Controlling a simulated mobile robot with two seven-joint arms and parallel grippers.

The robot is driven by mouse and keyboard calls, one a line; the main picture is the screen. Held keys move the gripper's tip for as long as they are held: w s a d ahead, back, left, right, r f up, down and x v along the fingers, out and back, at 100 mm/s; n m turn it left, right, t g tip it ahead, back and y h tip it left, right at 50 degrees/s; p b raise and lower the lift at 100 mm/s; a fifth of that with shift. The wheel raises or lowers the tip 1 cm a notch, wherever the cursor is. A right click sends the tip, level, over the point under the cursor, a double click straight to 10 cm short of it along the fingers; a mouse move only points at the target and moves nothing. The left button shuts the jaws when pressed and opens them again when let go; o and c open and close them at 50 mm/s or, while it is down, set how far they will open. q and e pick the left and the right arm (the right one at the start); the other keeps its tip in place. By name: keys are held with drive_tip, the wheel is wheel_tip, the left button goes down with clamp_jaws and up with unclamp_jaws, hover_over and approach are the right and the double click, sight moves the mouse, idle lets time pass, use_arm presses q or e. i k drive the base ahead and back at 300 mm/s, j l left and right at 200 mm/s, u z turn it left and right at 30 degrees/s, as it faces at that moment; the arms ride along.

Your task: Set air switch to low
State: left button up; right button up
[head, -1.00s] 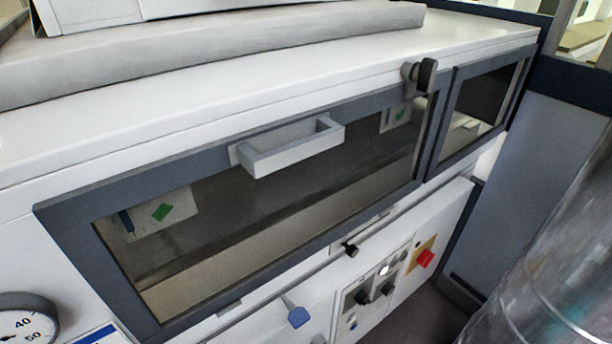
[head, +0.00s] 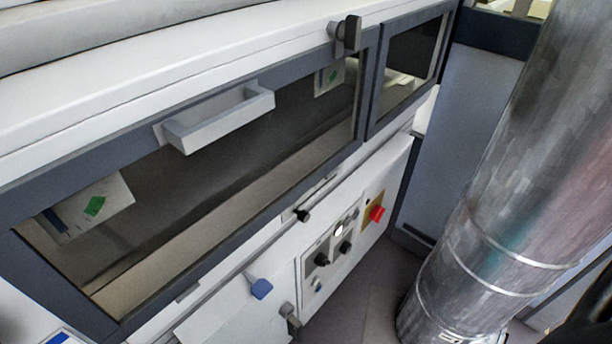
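The control panel (head: 327,262) sits low on the front of the white machine, right of centre in the head view. It carries two black knobs (head: 322,259) and (head: 345,247), a white round button or lamp (head: 339,229) and smaller controls. I cannot read its labels, so I cannot tell which control is the air switch or how it is set. A red switch (head: 376,214) on a yellow plate is at the panel's right. Neither of my grippers shows in the head view.
A dark-framed window (head: 240,150) with a grey handle (head: 220,119) spans the machine above the panel. A black latch (head: 346,34) sits at its upper right. A blue-tipped lever (head: 261,288) is left of the panel. A large metal duct (head: 500,190) stands at the right; floor shows between.

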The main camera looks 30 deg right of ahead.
sight(323, 260)
drive_tip(key=z, duration=1.1)
drive_tip(key=l, duration=0.65)
drive_tip(key=u, duration=0.05)
